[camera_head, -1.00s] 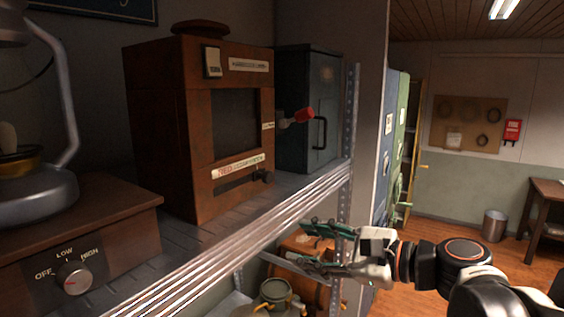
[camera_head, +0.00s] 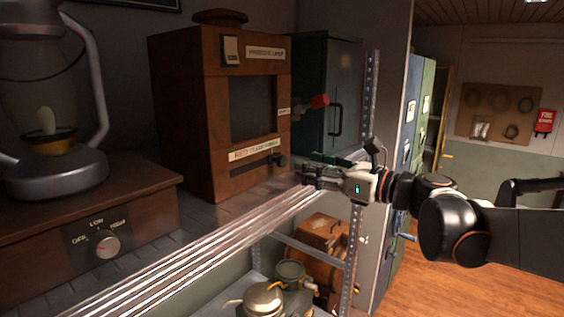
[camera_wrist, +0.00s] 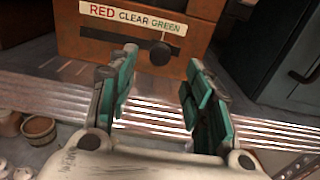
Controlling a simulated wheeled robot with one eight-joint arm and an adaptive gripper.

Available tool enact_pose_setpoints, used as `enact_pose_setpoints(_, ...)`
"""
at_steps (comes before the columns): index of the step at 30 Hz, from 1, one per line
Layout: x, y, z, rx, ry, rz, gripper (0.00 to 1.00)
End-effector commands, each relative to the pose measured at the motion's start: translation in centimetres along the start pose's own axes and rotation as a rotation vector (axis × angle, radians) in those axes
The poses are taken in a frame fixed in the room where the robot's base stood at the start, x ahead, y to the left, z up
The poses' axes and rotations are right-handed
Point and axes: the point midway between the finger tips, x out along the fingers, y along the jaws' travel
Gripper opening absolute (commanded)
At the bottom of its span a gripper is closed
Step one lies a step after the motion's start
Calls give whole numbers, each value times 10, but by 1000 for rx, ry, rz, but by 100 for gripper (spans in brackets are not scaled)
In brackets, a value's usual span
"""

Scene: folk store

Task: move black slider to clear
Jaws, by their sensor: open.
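The black slider (camera_head: 281,160) is a small dark knob at the right end of a dark slot on the front of a brown wooden box (camera_head: 172,110). In the wrist view the slider knob (camera_wrist: 160,53) hangs under the word GREEN on a label strip (camera_wrist: 131,18) reading RED CLEAR GREEN, right of CLEAR. My gripper (camera_wrist: 160,85) is open and empty, its green-padded fingers apart in front of the box and below the slot. In the head view my gripper (camera_head: 318,168) is over the shelf edge, right of the slider and not touching it.
The metal shelf edge (camera_head: 200,245) runs below. A lantern (camera_head: 50,110) stands on a wooden base with a dial (camera_head: 107,246) at left.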

Motion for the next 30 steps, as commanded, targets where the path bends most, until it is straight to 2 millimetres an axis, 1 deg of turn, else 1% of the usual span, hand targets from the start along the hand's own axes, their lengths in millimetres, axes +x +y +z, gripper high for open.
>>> enact_pose_setpoints(1,12,1,0,0,0,3,46)
enact_pose_setpoints(6,45,1,0,-1,0,2,46)
enact_pose_setpoints(9,62,1,0,-1,0,1,46)
enact_pose_setpoints(13,78,0,0,-2,0,0,46)
enact_pose_setpoints(18,89,0,0,-2,-1,-1,46)
enact_pose_setpoints(27,91,0,0,-2,0,-2,46)
enact_pose_setpoints(28,90,0,0,-2,0,-2,42)
enact_pose_setpoints(29,90,0,0,-2,0,-2,35)
enact_pose_setpoints(30,90,0,0,-2,0,-2,26)
